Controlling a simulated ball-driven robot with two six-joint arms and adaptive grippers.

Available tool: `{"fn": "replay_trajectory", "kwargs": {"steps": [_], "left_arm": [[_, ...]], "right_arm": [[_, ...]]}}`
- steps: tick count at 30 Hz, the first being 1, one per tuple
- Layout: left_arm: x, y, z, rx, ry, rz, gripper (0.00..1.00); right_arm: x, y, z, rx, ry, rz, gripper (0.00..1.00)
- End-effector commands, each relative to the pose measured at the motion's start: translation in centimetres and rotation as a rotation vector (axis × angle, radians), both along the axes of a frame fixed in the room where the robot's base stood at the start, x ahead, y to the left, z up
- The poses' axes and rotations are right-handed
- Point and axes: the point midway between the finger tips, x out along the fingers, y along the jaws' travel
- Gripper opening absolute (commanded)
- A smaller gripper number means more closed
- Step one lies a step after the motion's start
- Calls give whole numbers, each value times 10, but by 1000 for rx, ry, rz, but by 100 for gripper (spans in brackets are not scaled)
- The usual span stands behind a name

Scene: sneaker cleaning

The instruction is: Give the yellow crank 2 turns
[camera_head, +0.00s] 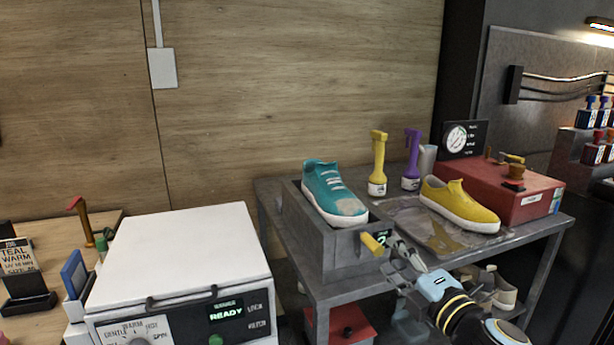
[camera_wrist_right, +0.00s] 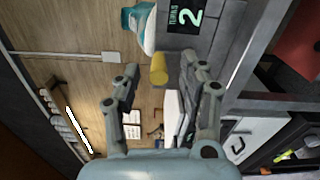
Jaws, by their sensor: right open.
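The yellow crank (camera_head: 374,243) sticks out from the front of the grey box (camera_head: 324,240) that holds a teal sneaker (camera_head: 333,190). Beside it a small display (camera_head: 384,238) glows green. In the right wrist view the display reads "TURNS 2" (camera_wrist_right: 188,16). My right gripper (camera_head: 404,252) is just right of the crank, open and empty. In the right wrist view the yellow handle (camera_wrist_right: 158,70) shows between the two spread fingers, nearer the right-hand one; whether either touches it I cannot tell. My left gripper is not in view.
A yellow sneaker (camera_head: 459,205) lies on the grey table beside a red box (camera_head: 525,197). A yellow bottle (camera_head: 378,165) and a purple bottle (camera_head: 412,160) stand behind. A white machine (camera_head: 180,260) reading "READY" stands at the left.

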Motion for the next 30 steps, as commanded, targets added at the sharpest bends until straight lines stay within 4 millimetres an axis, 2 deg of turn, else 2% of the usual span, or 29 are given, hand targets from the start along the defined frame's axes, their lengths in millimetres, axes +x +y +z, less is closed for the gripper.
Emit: {"fn": "replay_trajectory", "kwargs": {"steps": [13, 25, 28, 30], "left_arm": [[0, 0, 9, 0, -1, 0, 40], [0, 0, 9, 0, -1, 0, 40], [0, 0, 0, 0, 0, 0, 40], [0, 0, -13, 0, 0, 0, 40]], "right_arm": [[-36, -13, 0, -1, 1, 0, 42], [-41, -15, -2, 0, 1, 1, 42], [-47, -15, -20, -2, 17, 0, 42], [-58, -17, -50, -4, 52, 0, 42]]}}
